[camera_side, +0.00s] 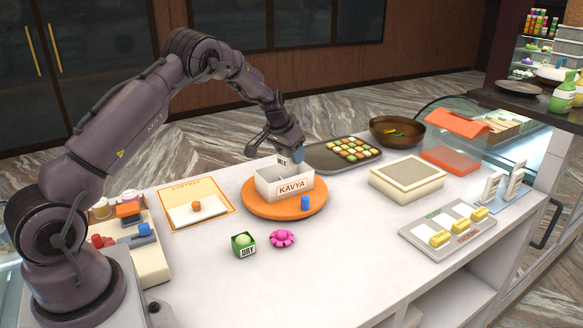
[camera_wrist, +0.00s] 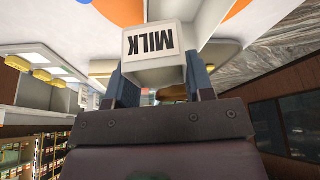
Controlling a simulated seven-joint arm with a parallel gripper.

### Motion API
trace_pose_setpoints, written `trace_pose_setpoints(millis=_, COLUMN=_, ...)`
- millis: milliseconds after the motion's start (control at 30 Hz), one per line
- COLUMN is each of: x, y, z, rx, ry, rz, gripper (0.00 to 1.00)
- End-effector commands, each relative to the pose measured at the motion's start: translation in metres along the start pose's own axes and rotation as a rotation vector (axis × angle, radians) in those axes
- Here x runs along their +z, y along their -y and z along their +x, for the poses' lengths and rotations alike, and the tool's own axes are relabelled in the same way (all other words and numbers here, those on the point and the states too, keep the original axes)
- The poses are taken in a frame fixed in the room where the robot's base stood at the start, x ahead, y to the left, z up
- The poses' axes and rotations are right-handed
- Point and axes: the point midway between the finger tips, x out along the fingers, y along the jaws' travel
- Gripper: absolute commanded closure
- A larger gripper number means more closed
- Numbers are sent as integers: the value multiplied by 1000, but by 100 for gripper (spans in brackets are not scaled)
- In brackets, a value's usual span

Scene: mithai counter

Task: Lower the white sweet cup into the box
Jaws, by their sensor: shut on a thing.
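The white sweet cup, marked MILK (camera_wrist: 153,45), is held between the two fingers of my gripper (camera_wrist: 158,72) in the wrist view. In the side view my gripper (camera_side: 287,156) is above the back of the white box, and the cup (camera_side: 284,161) shows just under it. The box, labelled KAVYA (camera_side: 292,189), is open at the top with a divider inside. It stands on a round orange stand (camera_side: 262,208). The box's back inside is partly hidden, and I cannot tell whether the cup's bottom is below the rim.
A blue peg (camera_side: 305,203) stands on the orange stand by the box. A green DRY cup (camera_side: 244,245) and a pink flower-shaped cup (camera_side: 282,238) are on the counter in front. A tray of sweets (camera_side: 318,160) lies behind.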

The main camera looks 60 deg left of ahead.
Motion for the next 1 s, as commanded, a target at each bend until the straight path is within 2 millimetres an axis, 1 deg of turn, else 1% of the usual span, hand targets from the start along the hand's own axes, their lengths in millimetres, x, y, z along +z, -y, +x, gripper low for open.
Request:
trace_pose_setpoints(millis=33, x=-9, y=10, z=5, rx=4, ry=-2, rz=15, gripper=75)
trace_pose_setpoints(millis=167, x=-28, y=24, z=9, rx=26, ry=-1, rz=68, gripper=75)
trace_pose_setpoints(millis=300, x=-44, y=28, z=7, rx=57, ry=-2, rz=140, gripper=75)
trace_pose_setpoints(millis=433, x=-54, y=25, z=2, rx=82, ry=-3, rz=203, gripper=75)
trace_pose_setpoints(millis=533, x=-57, y=22, z=-2, rx=96, ry=-2, rz=235, gripper=75)
trace_pose_setpoints(millis=667, x=-57, y=20, z=0, rx=101, ry=-1, rz=248, gripper=75)
trace_pose_setpoints(millis=867, x=-52, y=20, z=13, rx=102, ry=0, rz=246, gripper=75)
trace_pose_setpoints(millis=1000, x=-46, y=20, z=26, rx=102, ry=0, rz=247, gripper=75)
